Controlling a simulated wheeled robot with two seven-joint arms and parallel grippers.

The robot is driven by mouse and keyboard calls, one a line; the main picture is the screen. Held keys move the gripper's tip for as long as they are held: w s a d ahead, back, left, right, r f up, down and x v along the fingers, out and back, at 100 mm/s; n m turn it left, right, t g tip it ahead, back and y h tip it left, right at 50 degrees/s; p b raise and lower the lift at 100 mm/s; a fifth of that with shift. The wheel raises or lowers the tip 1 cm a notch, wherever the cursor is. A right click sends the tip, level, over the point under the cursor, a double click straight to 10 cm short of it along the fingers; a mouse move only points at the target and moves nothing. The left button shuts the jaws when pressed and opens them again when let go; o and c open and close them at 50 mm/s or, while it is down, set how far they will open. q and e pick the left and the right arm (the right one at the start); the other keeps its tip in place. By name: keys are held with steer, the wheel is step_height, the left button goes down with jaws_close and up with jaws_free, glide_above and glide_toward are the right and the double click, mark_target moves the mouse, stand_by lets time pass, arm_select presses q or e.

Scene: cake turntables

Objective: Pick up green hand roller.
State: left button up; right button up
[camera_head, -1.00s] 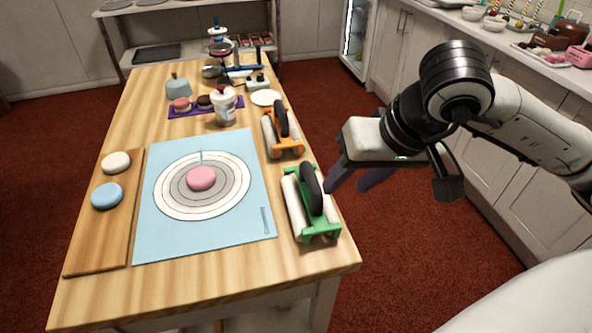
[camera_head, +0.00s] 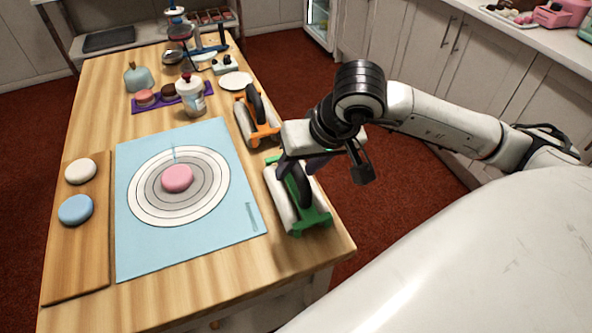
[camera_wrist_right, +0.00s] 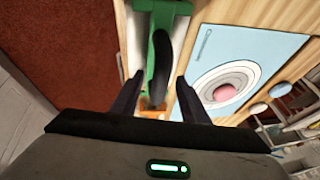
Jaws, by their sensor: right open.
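The green hand roller (camera_head: 313,217) lies near the right edge of the wooden table, with a green frame, white roller and black arched handle. It also shows in the right wrist view (camera_wrist_right: 144,20). My right gripper (camera_head: 302,165) is over its far part. In the right wrist view my right gripper (camera_wrist_right: 158,92) is open, its two dark fingers on either side of the black handle (camera_wrist_right: 160,58), with nothing clamped. The gripper hides part of the roller in the head view. My left gripper is not in view.
An orange hand roller (camera_head: 262,130) lies just beyond the green one. A blue mat (camera_head: 135,255) with a pink disc (camera_head: 178,179) is to the left.

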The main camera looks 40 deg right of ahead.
steer(key=shift+w+f, duration=0.35)
steer(key=shift+f, duration=0.3)
jaws_close()
steer(key=shift+r, duration=0.1)
step_height(320, 180, up, 10)
stand_by(0.3)
